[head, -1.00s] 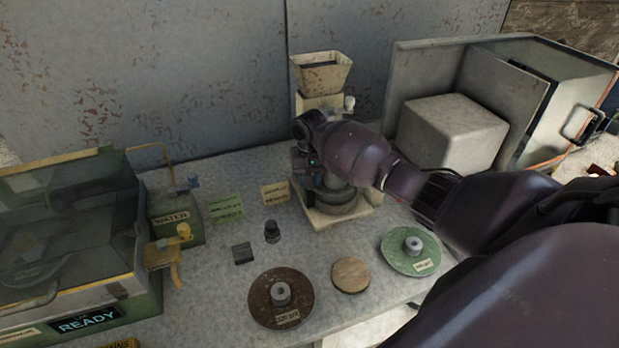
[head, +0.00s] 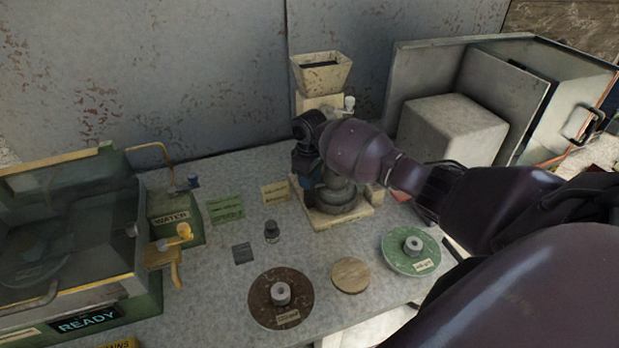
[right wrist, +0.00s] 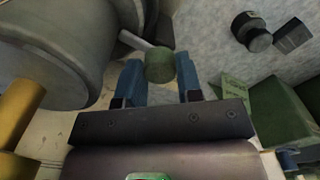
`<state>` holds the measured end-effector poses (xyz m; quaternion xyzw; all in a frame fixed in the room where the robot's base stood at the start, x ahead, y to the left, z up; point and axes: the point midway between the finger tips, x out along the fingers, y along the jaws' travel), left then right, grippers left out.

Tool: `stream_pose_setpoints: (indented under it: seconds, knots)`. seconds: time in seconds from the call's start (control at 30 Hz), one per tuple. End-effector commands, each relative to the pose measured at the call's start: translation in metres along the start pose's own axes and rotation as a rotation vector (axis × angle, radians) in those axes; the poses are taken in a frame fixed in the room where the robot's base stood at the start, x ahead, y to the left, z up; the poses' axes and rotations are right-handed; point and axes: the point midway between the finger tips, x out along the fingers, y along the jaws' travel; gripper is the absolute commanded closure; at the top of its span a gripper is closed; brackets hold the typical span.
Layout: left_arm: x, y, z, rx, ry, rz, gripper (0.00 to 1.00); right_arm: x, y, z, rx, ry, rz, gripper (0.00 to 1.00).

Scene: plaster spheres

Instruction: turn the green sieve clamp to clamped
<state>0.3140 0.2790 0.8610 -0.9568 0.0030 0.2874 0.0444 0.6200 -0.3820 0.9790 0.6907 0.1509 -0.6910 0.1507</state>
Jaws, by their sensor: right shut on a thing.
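The green sieve clamp (right wrist: 160,66) is a short green knob on the end of a pale rod that comes from a round grey body (right wrist: 60,50) in the right wrist view. My right gripper (right wrist: 159,75) is shut on this knob, with one blue finger on each side of it. In the head view my right gripper (head: 304,175) is at the left side of the cream mill (head: 322,72), low down near its grey round part (head: 338,197). The clamp is hidden there behind my wrist and arm. My left gripper is not in view.
A brown disc (head: 262,300), a wooden disc (head: 350,276) and a green disc (head: 398,257) lie in front of the mill. A small dark weight (head: 271,232) and a dark square (head: 242,254) lie to the left. A glass-sided machine (head: 120,235) stands at far left.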

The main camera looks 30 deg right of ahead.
Motion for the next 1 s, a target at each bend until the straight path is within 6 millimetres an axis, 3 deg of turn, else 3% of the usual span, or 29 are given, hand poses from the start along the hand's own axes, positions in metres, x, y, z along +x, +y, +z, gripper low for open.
stream_pose_setpoints:
  seconds: [0.3, 0.83, 0.87, 1.0]
  knots:
    - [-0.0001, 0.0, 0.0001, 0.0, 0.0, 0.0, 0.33, -0.0009, 0.0004, -0.0004, -0.115, 0.001, 0.001, 0.91]
    - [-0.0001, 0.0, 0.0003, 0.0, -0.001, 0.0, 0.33, -0.001, 0.0005, -0.0005, -0.136, 0.001, 0.001, 0.91]
    - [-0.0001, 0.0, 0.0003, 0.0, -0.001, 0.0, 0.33, -0.001, 0.0005, -0.0005, -0.136, 0.001, 0.001, 0.64]
    - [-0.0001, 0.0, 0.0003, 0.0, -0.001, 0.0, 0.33, -0.0008, 0.0003, -0.0004, -0.136, 0.001, 0.001, 0.42]
